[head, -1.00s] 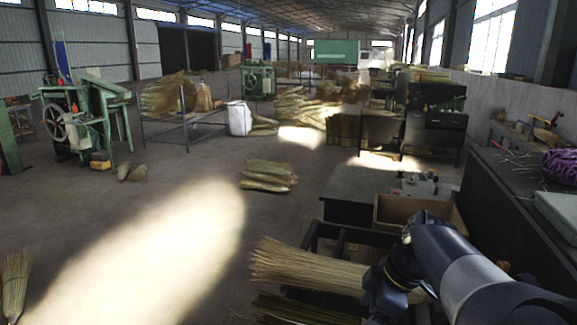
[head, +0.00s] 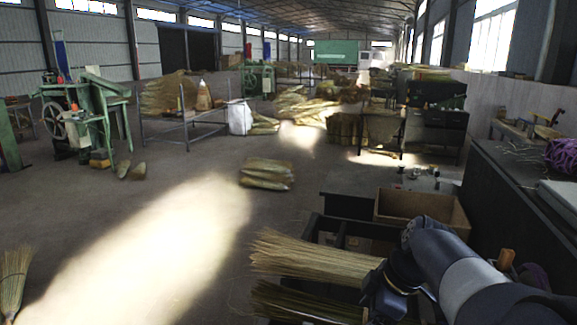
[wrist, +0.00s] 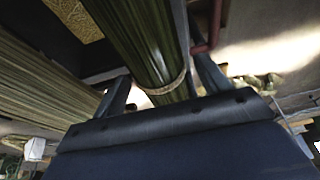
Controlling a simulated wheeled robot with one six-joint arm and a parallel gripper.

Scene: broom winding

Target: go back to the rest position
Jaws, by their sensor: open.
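My gripper (wrist: 162,85) shows in the wrist view with its two fingers spread apart and nothing clamped between them. A dark green straw bundle (wrist: 140,38) with a pale tie shows in the gap between the fingers; I cannot tell how far beyond them it lies. In the head view my gripper (head: 382,298) is low at the right, beside the ends of a pale straw bundle (head: 312,256) and a greener one (head: 305,302). Its fingertips are hidden there. My arm reaches in from the lower right corner.
A brown open box (head: 425,208) sits behind my arm. A dark bench (head: 510,190) with purple twine (head: 562,155) stands at the right. Straw bundles (head: 266,174) lie on the floor ahead. A green machine (head: 85,115) stands at the left. The sunlit floor at centre left is clear.

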